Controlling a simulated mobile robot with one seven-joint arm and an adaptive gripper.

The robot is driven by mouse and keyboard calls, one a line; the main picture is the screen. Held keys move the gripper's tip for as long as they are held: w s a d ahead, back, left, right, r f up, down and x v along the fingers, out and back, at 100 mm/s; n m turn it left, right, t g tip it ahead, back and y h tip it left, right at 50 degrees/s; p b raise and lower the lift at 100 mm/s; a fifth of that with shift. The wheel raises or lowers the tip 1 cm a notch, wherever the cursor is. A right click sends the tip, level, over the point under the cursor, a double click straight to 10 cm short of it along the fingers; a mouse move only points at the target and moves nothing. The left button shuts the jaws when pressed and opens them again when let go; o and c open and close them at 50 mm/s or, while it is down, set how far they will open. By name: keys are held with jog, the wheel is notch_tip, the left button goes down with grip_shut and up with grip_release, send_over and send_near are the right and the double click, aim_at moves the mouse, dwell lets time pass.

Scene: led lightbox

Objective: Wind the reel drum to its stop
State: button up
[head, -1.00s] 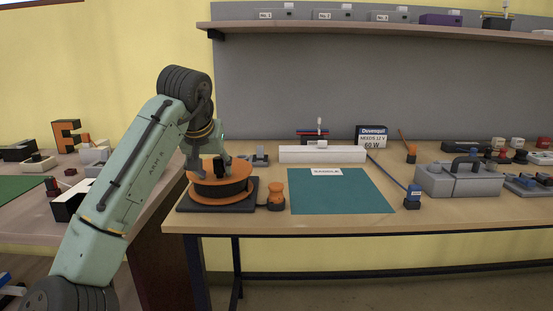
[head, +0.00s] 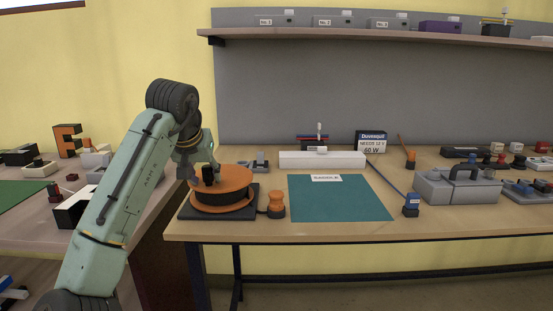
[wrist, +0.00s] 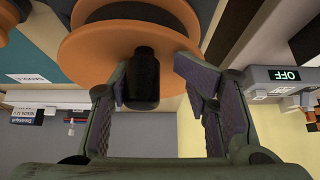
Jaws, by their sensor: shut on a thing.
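The reel drum (head: 236,178) has orange flanges around a black core and sits on a dark square base (head: 185,212) at the bench's left end. A black upright handle (head: 208,175) stands on its top flange, toward the left side. My gripper (head: 198,170) is at this handle, from above and the left. In the wrist view my gripper (wrist: 150,85) is shut on the black handle (wrist: 143,75), with a finger at each side. The orange flange (wrist: 95,48) lies just beyond the fingertips. The stop cannot be made out.
An orange knob-shaped piece (head: 276,204) stands close to the right of the reel base. A teal mat (head: 340,200) and a white bar (head: 322,160) lie further right. A grey box with a handle (head: 455,188) is beyond them. A grey switch box reads OFF (wrist: 285,77).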

jog(key=shift+a+f, duration=0.2)
jog(key=shift+w+a+r+p, duration=0.15)
jog(key=shift+w+a+p, duration=0.15)
jog(key=shift+p, duration=0.25)
jog(key=shift+c, duration=0.3)
jog(key=shift+w+a+f, duration=0.1)
jog(key=shift+a+f, duration=0.1)
jog(key=shift+c, duration=0.5)
jog(key=shift+w+a+r+p, duration=0.2)
jog(key=shift+w+p, duration=0.15)
jog(key=shift+p, duration=0.35)
jog(key=shift+w+a+f, duration=0.15)
jog(key=shift+w+f, duration=0.05)
jog(key=shift+f, duration=0.05)
jog(key=shift+c, duration=0.3)
